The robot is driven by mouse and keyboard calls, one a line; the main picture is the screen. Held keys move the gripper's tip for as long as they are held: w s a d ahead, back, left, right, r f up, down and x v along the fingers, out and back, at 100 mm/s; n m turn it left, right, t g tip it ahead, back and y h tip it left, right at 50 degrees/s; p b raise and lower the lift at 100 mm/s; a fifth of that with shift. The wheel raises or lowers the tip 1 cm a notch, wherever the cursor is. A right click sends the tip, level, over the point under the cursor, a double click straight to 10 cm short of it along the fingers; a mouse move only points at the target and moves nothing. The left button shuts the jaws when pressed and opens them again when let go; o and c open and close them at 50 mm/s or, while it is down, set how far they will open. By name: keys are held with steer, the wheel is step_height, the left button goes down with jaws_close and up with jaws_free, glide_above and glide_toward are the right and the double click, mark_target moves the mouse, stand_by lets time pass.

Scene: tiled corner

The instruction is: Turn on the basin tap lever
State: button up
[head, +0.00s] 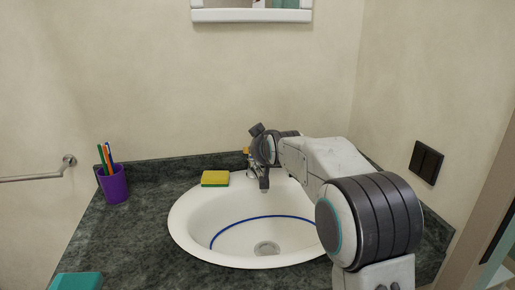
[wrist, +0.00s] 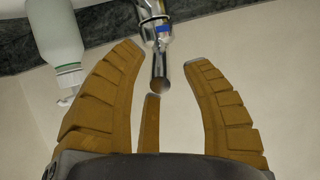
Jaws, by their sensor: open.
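The metal basin tap stands at the back of the white basin (head: 190,225); its spout (head: 263,183) shows below my wrist in the head view. In the wrist view the tap body (wrist: 152,10) is at the top, with a blue mark on it. A slim metal lever (wrist: 158,66) with a rounded end points down the picture from it, between my fingers. My gripper (wrist: 168,57) is open, its brown fingers spread on either side of the lever, with a gap each side. A third finger (wrist: 150,125) lies below the lever's end. In the head view my wrist hides most of the tap.
A pale bottle with a pump nozzle (wrist: 65,50) is left of my fingers in the wrist view. On the dark counter (head: 140,225) are a yellow-green sponge (head: 215,179) and a purple cup (head: 114,185) with pens or brushes. A teal item (head: 77,281) lies at front left.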

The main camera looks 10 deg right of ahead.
steer(key=b+v, duration=0.1)
steer(key=v, duration=0.6)
steer(key=shift+b, duration=0.35)
steer(key=shift+s, duration=0.15)
steer(key=s+f+g+p, duration=0.2)
steer(key=s+g+p, duration=0.1)
steer(key=s, duration=0.9)
steer(key=s+f+g+p, duration=0.3)
steer(key=s+p, duration=0.2)
steer(key=s, duration=0.8)
steer(key=s+f+g+p, duration=0.3)
steer(key=s+p, duration=0.1)
steer(key=s, duration=0.9)
steer(key=shift+d, duration=0.15)
steer(key=shift+r, duration=0.4)
